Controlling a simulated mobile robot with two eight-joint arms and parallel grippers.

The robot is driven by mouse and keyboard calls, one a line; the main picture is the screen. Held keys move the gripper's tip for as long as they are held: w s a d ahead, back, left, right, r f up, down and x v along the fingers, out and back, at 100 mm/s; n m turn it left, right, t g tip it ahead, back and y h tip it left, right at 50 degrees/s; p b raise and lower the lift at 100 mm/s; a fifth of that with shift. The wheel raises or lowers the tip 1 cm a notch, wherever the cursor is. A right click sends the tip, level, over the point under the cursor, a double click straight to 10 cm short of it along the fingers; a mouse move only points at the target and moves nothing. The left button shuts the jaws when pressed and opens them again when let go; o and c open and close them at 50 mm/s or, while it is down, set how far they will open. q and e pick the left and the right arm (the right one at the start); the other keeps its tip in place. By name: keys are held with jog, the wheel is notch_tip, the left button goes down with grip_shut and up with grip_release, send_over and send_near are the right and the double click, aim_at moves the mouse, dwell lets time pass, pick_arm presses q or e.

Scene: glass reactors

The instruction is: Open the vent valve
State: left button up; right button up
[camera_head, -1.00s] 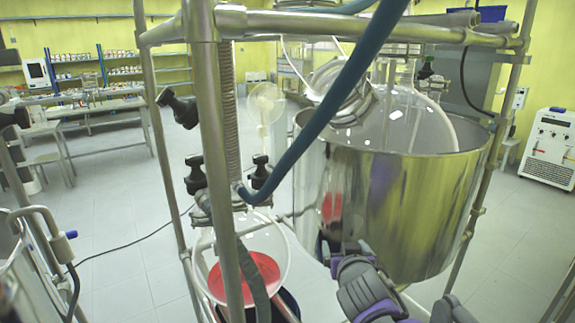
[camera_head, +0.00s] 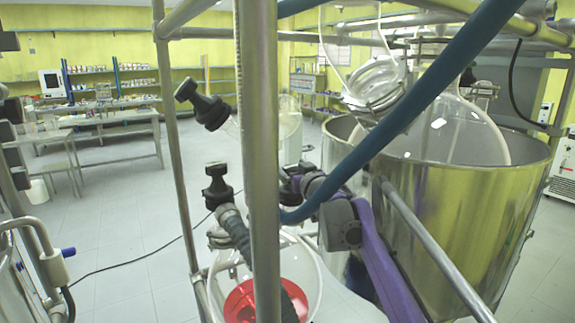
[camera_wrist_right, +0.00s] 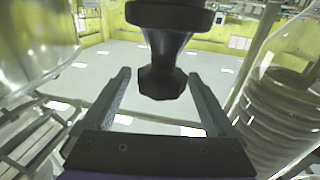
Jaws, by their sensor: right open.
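Three black valve knobs show earlier in the head view, and none carries a readable label, so I cannot tell which is the vent valve. Now one upper knob (camera_head: 203,105) sticks out at left on a glass neck, and a lower knob (camera_head: 217,185) stands on the glass flask's top. My right gripper (camera_head: 290,183) is just right of the front pole, at the third knob's place. In the right wrist view, my right gripper's open fingers (camera_wrist_right: 159,76) flank a black knob (camera_wrist_right: 165,45). Contact is not clear. My left gripper is not in view.
The metal pole (camera_head: 258,130) and blue hose (camera_head: 400,115) cross in front of the work area. A steel vessel (camera_head: 470,210) stands at right. A glass flask with red liquid (camera_head: 265,300) is below. Open floor (camera_head: 130,220) lies at left.

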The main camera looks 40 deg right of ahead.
jog(key=shift+x, duration=1.2)
jog(key=c, duration=1.4)
